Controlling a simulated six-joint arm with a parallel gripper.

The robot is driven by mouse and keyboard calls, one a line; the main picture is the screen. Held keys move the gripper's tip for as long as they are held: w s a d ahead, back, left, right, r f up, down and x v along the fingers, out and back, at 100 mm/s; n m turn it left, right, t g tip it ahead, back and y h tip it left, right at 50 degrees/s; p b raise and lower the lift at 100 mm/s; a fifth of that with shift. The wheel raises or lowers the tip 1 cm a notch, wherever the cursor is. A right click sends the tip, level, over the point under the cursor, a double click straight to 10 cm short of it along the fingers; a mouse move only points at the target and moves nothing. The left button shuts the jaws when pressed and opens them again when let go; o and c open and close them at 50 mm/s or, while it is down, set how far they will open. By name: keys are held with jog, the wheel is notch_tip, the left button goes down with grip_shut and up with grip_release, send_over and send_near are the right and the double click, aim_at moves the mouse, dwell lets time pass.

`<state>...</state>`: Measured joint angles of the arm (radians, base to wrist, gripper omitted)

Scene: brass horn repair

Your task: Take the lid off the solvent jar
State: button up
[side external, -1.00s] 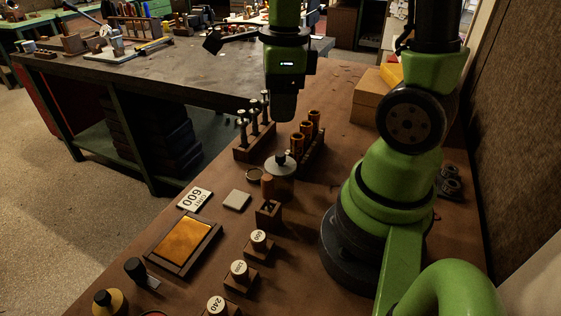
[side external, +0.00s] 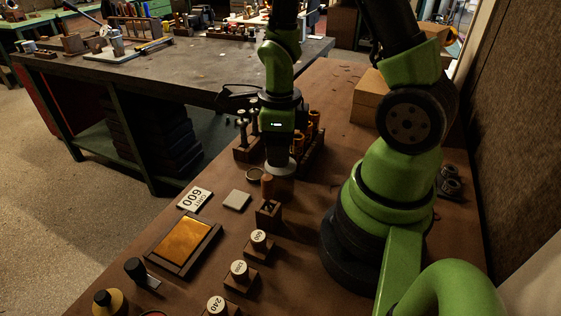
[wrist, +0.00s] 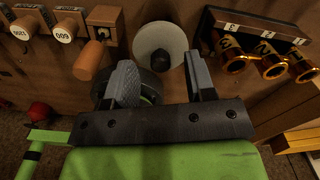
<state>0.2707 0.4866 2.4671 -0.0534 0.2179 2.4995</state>
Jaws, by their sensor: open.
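The solvent jar (side external: 284,170) stands on the brown bench, with its pale round lid mostly hidden under my gripper in the side view. In the wrist view the pale lid (wrist: 176,36) shows from above, with a dark knob (wrist: 160,61) on it. My gripper (wrist: 159,66) is open, with one finger on each side of the knob in that view. I cannot tell whether the fingertips are level with the knob or above it. In the side view my gripper (side external: 278,158) is right over the jar, and its fingers cannot be made out.
A rack of brass-coloured tubes (wrist: 268,55) stands close beside the jar. A rack of upright metal pieces (side external: 242,142) is to its left in the side view. A brown cylinder in a wooden block (side external: 268,208) stands in front. A small round dish (side external: 254,174) lies nearby.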

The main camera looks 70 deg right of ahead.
jog(key=shift+f, duration=0.75)
grip_shut()
jog(key=shift+r, duration=0.1)
